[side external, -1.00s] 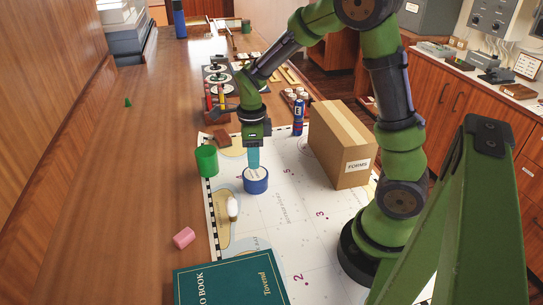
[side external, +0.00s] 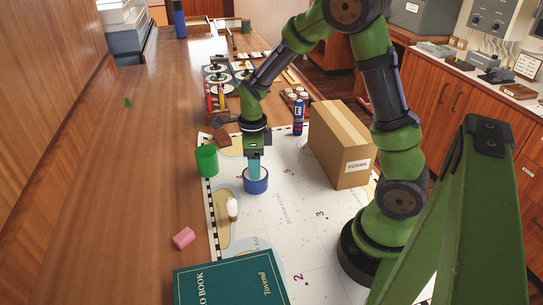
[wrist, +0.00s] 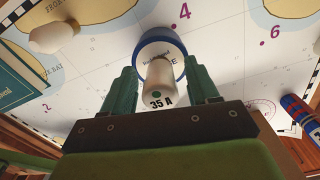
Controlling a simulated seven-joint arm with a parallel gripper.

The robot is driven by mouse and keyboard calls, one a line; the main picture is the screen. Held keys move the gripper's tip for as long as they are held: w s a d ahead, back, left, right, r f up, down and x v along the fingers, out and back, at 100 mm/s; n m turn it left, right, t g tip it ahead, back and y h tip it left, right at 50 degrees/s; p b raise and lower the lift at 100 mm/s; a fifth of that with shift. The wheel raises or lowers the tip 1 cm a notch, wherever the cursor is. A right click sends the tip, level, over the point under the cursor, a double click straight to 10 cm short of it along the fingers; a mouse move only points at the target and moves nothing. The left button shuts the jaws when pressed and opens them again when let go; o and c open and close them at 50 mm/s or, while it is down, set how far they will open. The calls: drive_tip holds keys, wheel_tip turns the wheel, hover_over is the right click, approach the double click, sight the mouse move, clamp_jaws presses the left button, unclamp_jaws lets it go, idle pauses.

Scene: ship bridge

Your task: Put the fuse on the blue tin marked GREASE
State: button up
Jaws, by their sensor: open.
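The blue tin (side external: 256,184) sits on the chart below my gripper (side external: 254,175). In the wrist view the tin (wrist: 178,44) shows a pale lid with partly hidden lettering. The fuse (wrist: 159,80), a pale cylinder marked 35 A, is between my two fingers (wrist: 162,78) and over the tin's lid. It appears to stand on the lid, though the contact is hidden. The fingers are open, with a gap visible on each side of the fuse. In the side view the fingers hide the fuse.
A green cup-like tin (side external: 206,160) stands left of the blue tin, and a white rounded object (side external: 232,208) is in front. A pink piece (side external: 184,238), a green book (side external: 230,280), a FORMS carton (side external: 343,145) and a blue-red can (side external: 298,118) are around.

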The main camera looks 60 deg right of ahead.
wheel_tip(320, 180, up, 12)
drive_tip(key=shift+r, duration=0.15)
drive_tip(key=s+a+r+n+t+y, duration=0.1)
drive_tip(key=s+a+r+n+t, duration=0.2)
drive_tip(key=n, duration=0.9)
drive_tip(key=s+a+r+n+t+y, duration=0.1)
drive_tip(key=s+a+r+n+t, duration=0.2)
drive_tip(key=n, duration=1)
drive_tip(key=s+a+t, duration=0.1)
drive_tip(key=s+a, duration=0.2)
drive_tip(key=s, duration=0.2)
drive_tip(key=shift+s+r, duration=0.2)
drive_tip(key=shift+s, duration=0.05)
drive_tip(key=shift+a, duration=0.1)
